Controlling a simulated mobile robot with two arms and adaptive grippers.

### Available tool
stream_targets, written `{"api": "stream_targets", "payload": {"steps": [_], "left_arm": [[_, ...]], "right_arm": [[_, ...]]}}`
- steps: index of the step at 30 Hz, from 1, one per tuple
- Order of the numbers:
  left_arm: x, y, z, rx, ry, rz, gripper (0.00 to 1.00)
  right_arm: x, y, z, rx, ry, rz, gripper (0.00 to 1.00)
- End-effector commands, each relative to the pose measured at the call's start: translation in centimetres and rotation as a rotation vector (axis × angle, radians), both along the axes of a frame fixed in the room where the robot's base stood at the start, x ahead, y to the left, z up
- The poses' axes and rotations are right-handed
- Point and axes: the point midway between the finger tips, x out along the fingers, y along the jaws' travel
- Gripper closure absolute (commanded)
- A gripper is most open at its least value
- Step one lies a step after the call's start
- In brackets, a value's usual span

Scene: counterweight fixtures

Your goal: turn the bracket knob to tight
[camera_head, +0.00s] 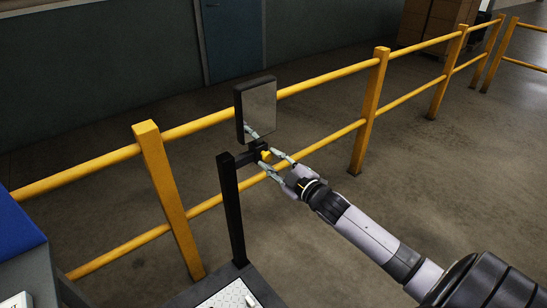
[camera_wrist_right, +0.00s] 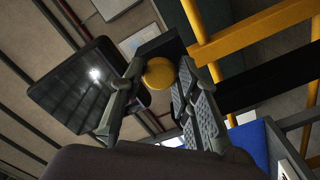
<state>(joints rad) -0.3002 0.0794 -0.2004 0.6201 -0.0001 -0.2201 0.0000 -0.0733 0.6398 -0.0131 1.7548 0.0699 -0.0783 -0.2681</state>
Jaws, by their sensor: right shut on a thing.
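The bracket knob (camera_head: 265,156) is small and yellow, at the top of a black post (camera_head: 231,205), just below a dark-framed mirror-like panel (camera_head: 258,108). My right gripper (camera_head: 271,161) reaches in from the lower right with a finger on either side of the knob. In the right wrist view the round yellow knob (camera_wrist_right: 158,74) sits between the fingertips of my right gripper (camera_wrist_right: 160,82), which is shut on it. The panel (camera_wrist_right: 88,85) is to the left there. The knob's marking is not visible. My left gripper is not in view.
Yellow guard rails (camera_head: 318,79) run behind the post, close to the panel. A grey base with a light tread plate (camera_head: 228,296) is at the bottom. A blue-topped grey object (camera_head: 18,237) stands at the left edge. Open floor lies to the right.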

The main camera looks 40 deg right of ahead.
Motion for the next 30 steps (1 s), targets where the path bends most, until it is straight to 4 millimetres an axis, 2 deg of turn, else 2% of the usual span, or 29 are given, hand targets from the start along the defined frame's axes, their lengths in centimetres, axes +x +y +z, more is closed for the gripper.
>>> {"api": "stream_targets", "payload": {"steps": [15,21,30], "left_arm": [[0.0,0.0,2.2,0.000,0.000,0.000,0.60],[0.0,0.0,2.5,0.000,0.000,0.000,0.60],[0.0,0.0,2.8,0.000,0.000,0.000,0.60]], "right_arm": [[0.0,0.1,0.0,0.448,0.037,-0.002,0.98],[0.0,0.2,-0.1,0.559,0.046,0.000,0.98],[0.0,0.2,-0.2,0.636,0.052,-0.001,0.98]]}}
